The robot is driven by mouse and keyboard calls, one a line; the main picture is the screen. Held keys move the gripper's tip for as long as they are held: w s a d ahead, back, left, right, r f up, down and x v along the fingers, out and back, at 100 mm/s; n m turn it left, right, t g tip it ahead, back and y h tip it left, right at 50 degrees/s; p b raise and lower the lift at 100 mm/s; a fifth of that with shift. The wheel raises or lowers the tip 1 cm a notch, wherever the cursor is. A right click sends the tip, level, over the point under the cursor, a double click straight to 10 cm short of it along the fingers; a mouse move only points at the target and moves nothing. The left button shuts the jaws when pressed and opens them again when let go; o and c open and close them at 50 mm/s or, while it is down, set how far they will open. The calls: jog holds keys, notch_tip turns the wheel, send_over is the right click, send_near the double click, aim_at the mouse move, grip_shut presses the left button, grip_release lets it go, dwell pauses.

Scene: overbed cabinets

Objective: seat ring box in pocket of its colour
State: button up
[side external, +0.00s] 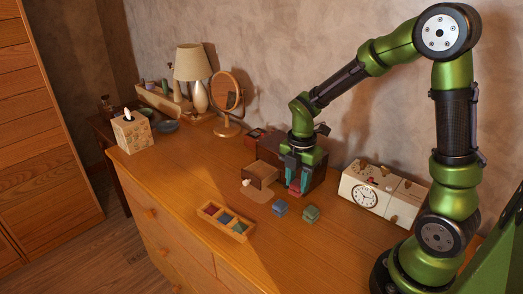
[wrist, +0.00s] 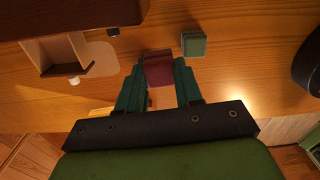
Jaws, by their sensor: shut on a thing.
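My gripper (side external: 294,182) is shut on a dark red ring box (wrist: 158,70), which sits between its two green fingers in the wrist view. The red box also shows low between the fingers in the side view (side external: 294,189); whether it touches the table is unclear. A blue ring box (side external: 280,207) and a green ring box (side external: 311,213) rest on the table in front of the gripper. The green one also shows in the wrist view (wrist: 194,44). A wooden tray (side external: 247,237) with red, blue and green pockets in a row lies to the left, nearer the front edge.
A small dark cabinet with an open drawer (side external: 262,172) stands behind and left of my gripper; its drawer has a white knob (side external: 246,183). A cream clock box (side external: 365,196) is at right. A round mirror (side external: 225,92), lamp (side external: 193,65) and tissue box (side external: 132,132) are farther left.

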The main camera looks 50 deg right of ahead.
jog(key=shift+s, duration=0.1)
dwell(0.3)
jog(key=a+n, duration=0.1)
jog(key=a, duration=1.2)
jog(key=shift+m, duration=0.3)
jog(key=w+a, duration=0.1)
jog(key=w, duration=0.4)
jog(key=w+a+f, duration=0.1)
jog(key=w, duration=0.4)
jog(key=w+a, duration=0.1)
jog(key=w, duration=0.4)
jog(key=shift+w+a+f, duration=0.25)
jog(key=shift+w+f, duration=0.1)
jog(key=shift+f, duration=0.05)
jog(key=shift+w+f, duration=0.15)
jog(key=shift+w, duration=0.1)
jog(key=shift+f, duration=1.6)
